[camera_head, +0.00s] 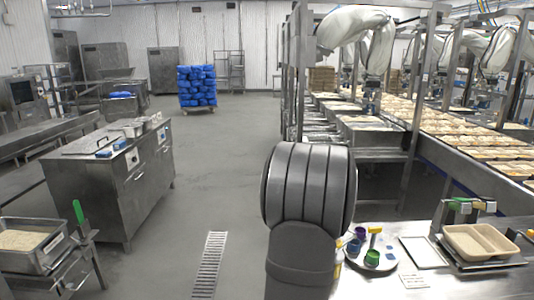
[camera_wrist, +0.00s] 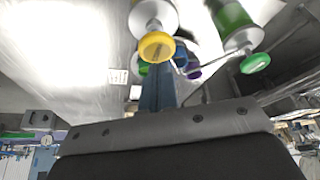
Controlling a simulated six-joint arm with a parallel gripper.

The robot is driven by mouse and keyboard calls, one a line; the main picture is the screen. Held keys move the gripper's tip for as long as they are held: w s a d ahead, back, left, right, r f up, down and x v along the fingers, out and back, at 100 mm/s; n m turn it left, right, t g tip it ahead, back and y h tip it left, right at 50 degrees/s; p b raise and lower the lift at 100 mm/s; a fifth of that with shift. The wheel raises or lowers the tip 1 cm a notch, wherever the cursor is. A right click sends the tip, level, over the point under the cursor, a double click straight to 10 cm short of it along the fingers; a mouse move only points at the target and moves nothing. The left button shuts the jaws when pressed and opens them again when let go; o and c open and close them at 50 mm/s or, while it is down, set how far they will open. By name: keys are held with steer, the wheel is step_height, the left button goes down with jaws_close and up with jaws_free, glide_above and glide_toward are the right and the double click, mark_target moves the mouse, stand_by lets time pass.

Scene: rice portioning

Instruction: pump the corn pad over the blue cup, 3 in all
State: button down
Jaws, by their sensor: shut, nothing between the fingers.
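A yellow pad (camera_wrist: 157,46), seemingly the corn pad, sits at the end of a pale cylinder at the top middle of the wrist view. A green pad (camera_wrist: 255,63) on a green cylinder is to its right. My gripper (camera_wrist: 157,72) is shut and empty, its narrow fingers pointing up toward the yellow pad; I cannot tell whether they touch it. The blue cup (camera_head: 354,247) stands on a round plate (camera_head: 388,264) in the head view, with a purple cup (camera_head: 361,232) behind and a green cup (camera_head: 372,257) in front.
A yellow-topped item (camera_head: 375,230) stands by the cups. A white tray (camera_head: 425,252) and a beige two-part container (camera_head: 480,242) are on the steel table to the right. My arm hides the table's left part.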

steer(key=shift+f, duration=0.15)
steer(key=shift+f, duration=1.35)
steer(key=shift+r, duration=1.5)
steer(key=shift+f, duration=0.15)
steer(key=shift+f, duration=1.3)
steer(key=shift+r, duration=1.45)
